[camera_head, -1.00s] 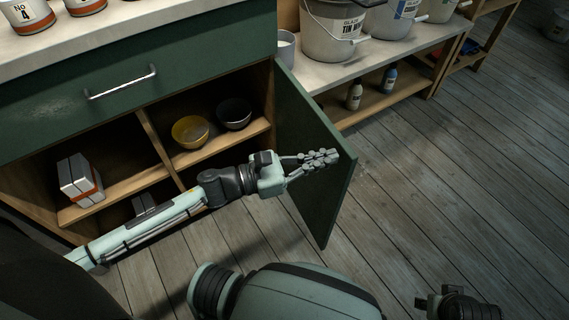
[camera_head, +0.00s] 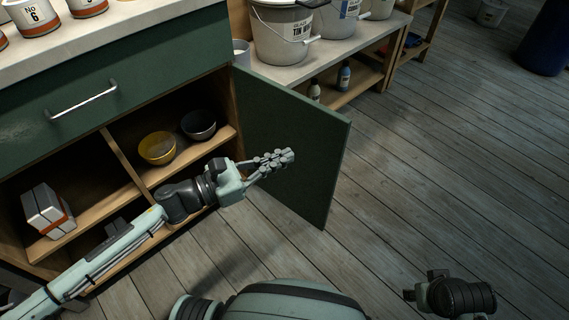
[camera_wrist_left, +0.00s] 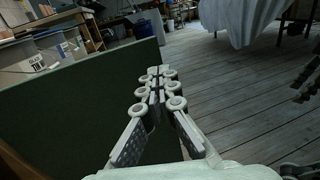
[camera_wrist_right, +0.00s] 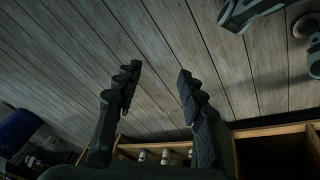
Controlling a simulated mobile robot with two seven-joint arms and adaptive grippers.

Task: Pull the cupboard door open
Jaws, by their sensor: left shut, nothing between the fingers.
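The green cupboard door (camera_head: 305,150) stands swung out from its hinges at the cupboard's right side, with the compartments uncovered. In the left wrist view the door (camera_wrist_left: 75,110) fills the left half. My left gripper (camera_head: 285,157) is shut and empty, in front of the door's inner face in the head view. In its wrist view its fingertips (camera_wrist_left: 158,75) are together near the door's free edge; I cannot tell whether they touch it. My right gripper (camera_wrist_right: 158,80) is open and empty in its own wrist view. The right arm's lower part (camera_head: 455,295) shows at the lower right.
A drawer with a metal handle (camera_head: 82,101) is above. Buckets (camera_head: 283,35) stand on a bench beyond the door. The plank floor (camera_head: 450,150) at right is clear.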

